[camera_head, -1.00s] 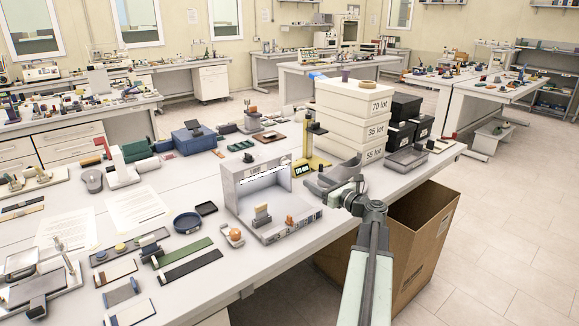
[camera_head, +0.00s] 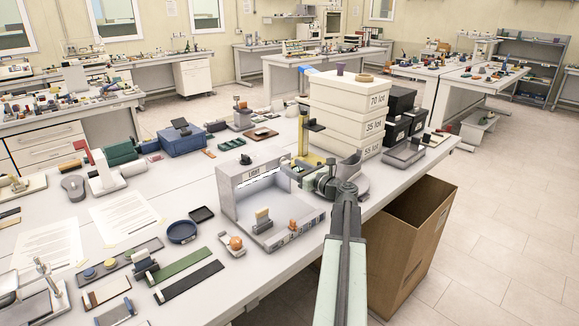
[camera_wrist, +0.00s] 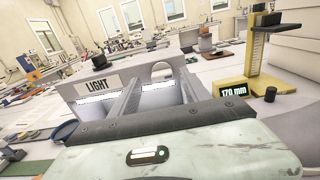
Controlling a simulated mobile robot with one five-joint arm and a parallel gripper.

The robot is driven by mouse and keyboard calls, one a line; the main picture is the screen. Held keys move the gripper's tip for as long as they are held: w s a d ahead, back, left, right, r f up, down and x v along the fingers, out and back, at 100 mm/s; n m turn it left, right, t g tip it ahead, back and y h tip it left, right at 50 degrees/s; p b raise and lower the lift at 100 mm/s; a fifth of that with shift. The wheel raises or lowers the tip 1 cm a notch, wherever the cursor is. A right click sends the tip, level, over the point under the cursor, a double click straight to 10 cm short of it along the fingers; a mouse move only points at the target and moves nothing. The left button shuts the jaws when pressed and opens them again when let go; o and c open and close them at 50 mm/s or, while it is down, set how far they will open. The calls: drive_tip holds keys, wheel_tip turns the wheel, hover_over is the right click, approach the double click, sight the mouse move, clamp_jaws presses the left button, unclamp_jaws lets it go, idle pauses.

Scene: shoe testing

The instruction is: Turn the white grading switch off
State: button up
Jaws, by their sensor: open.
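A light grey box (camera_head: 229,205) marked LIGHT stands on the white bench near its front edge, with a bright lit strip (camera_head: 262,177) under its top. It also shows in the wrist view (camera_wrist: 76,88). A beige block and an orange piece are on its floor, and small labels run along its front edge. My gripper (camera_head: 328,183) is at the box's right side, above the bench. In the wrist view my gripper (camera_wrist: 158,80) has its fingers apart with nothing held, pointing toward the box.
Stacked white lot boxes (camera_head: 345,122) are behind my gripper. An open cardboard box (camera_head: 410,250) is on the floor at right.

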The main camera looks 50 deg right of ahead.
drive_tip(key=shift+w+d, duration=0.2)
drive_tip(key=shift+w, duration=0.85)
